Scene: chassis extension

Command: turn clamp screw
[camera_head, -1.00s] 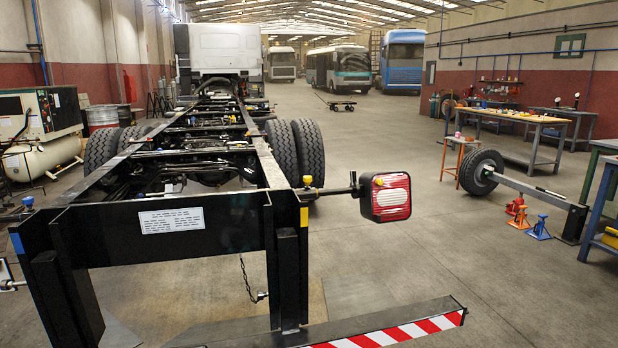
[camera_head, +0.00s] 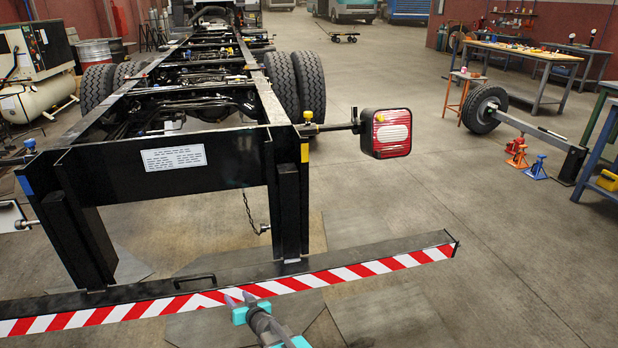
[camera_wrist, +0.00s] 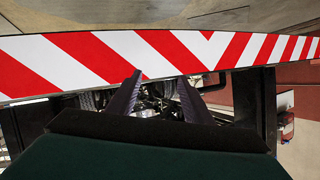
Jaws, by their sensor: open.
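A small yellow-topped knob (camera_head: 307,116) stands on the right end of the black rear crossmember (camera_head: 225,185), where the lamp arm joins it. A blue-topped knob (camera_head: 30,145) is at the left end. I cannot tell which is the clamp screw. The red and white tail lamp (camera_head: 386,133) sits to the right of the yellow knob. My gripper (camera_head: 239,299) is low in the head view, in front of the striped bumper bar (camera_head: 340,274), well below both knobs. In the wrist view my gripper (camera_wrist: 159,79) has its two fingers apart and empty, with the striped bar (camera_wrist: 110,55) ahead of them.
The bumper bar spans low across the front, below the crossmember. A black post (camera_head: 291,212) stands between them on the right. A wheel on an axle (camera_head: 484,109), jack stands (camera_head: 537,168) and a workbench (camera_head: 515,58) are to the right.

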